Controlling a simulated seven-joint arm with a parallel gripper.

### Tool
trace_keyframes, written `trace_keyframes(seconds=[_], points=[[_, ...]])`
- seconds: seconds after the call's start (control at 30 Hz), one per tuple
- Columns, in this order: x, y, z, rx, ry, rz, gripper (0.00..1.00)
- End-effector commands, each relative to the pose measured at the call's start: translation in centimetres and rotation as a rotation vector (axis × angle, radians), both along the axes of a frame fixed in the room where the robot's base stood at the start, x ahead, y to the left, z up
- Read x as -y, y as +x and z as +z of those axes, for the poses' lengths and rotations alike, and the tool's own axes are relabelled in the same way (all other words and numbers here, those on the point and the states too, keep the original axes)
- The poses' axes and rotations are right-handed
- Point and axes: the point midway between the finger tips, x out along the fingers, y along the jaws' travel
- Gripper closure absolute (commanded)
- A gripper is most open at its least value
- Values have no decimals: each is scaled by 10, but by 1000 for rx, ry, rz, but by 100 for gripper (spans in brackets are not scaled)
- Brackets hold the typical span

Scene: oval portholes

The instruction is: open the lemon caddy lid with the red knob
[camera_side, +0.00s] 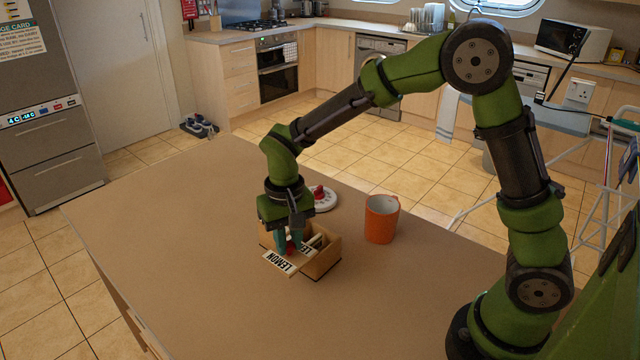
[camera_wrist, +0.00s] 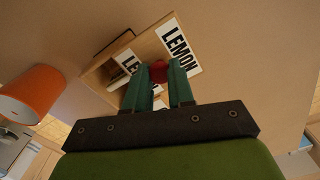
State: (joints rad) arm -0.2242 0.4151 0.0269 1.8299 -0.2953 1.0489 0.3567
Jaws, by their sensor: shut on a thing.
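The wooden lemon caddy (camera_side: 322,262) sits on the table below my gripper (camera_side: 290,246). A white label reading LEMON (camera_side: 283,262) juts out past its front-left side and shows large in the wrist view (camera_wrist: 178,47). A second, partly hidden label with the start of the same word shows in the box (camera_wrist: 124,68). The red knob (camera_wrist: 158,72) lies between my fingertips, which also show in the wrist view (camera_wrist: 157,80). My gripper is shut on the knob. Part of the caddy's inside is uncovered; my fingers hide some of the lid.
An orange mug (camera_side: 381,220) stands right of the caddy, close to it; it also shows in the wrist view (camera_wrist: 33,94). A white round object with a red top (camera_side: 322,198) lies behind the caddy. The table's left and front (camera_side: 180,230) are clear.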

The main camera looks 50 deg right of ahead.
Motion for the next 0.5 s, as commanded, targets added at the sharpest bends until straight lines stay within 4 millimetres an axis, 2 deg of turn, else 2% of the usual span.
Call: trace_keyframes(seconds=[0.27, 0.3, 0.43, 0.5], points=[[-2, 0, 1, 1, 1, 0, 100], [-2, 0, 1, 1, 1, 0, 74], [-2, 0, 1, 1, 1, 0, 54], [-1, 0, 1, 1, 1, 0, 51]])
